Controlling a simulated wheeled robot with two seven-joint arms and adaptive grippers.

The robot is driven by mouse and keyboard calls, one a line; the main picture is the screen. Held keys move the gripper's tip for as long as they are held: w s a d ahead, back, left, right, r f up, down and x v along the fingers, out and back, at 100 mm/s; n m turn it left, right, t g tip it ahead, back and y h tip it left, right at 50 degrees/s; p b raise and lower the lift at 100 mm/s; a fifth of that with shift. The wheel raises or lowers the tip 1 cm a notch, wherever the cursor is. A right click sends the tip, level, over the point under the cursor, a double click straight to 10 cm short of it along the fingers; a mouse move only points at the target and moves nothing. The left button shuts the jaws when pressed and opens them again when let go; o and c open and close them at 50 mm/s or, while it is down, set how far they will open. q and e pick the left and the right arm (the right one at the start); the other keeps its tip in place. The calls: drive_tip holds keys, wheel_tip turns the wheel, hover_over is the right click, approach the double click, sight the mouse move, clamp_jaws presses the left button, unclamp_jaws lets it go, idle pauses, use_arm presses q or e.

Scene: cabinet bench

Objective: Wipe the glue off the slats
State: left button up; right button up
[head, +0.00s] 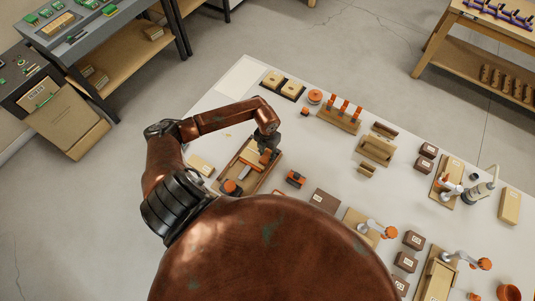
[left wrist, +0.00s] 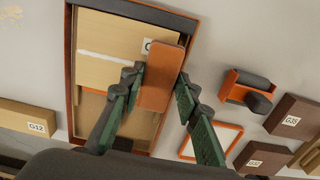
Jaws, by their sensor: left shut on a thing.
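The pale wooden slats (left wrist: 112,35) lie in a dark-rimmed tray (left wrist: 72,40), which also shows in the head view (head: 222,181). A white strip of glue (left wrist: 106,58) runs across the slats, left of my left gripper. My left gripper (left wrist: 158,88) is shut on an orange-brown block (left wrist: 162,70), held over the right part of the tray. Whether the block touches the slats cannot be told. In the head view my left gripper (head: 268,150) hangs over the tray's far end. My right gripper is not in view.
An orange tool with a dark handle (left wrist: 245,90) lies right of the tray. Brown boxes (left wrist: 292,122) stand beyond it. A pale block marked G12 (left wrist: 32,126) lies left of the tray. Wooden fixtures (head: 376,150) and small lamps fill the white bench's right side.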

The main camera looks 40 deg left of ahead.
sight(252, 150)
use_arm(q)
drive_tip(key=shift+f+b, duration=0.55)
drive_tip(key=shift+f, duration=0.2)
idle(0.4)
drive_tip(key=shift+a, duration=0.1)
drive_tip(key=shift+s+a+r, duration=0.1)
drive_tip(key=shift+a, duration=0.9)
drive_tip(key=shift+a, duration=0.1)
drive_tip(key=shift+a, duration=0.2)
drive_tip(key=shift+s+a+b, duration=0.15)
drive_tip(key=shift+a+b, duration=0.15)
drive_tip(key=shift+a, duration=0.65)
drive_tip(key=shift+s+a+b, duration=0.15)
drive_tip(key=shift+a+b, duration=0.15)
drive_tip(key=shift+a, duration=0.65)
drive_tip(key=shift+s+a, duration=0.1)
drive_tip(key=shift+a, duration=0.9)
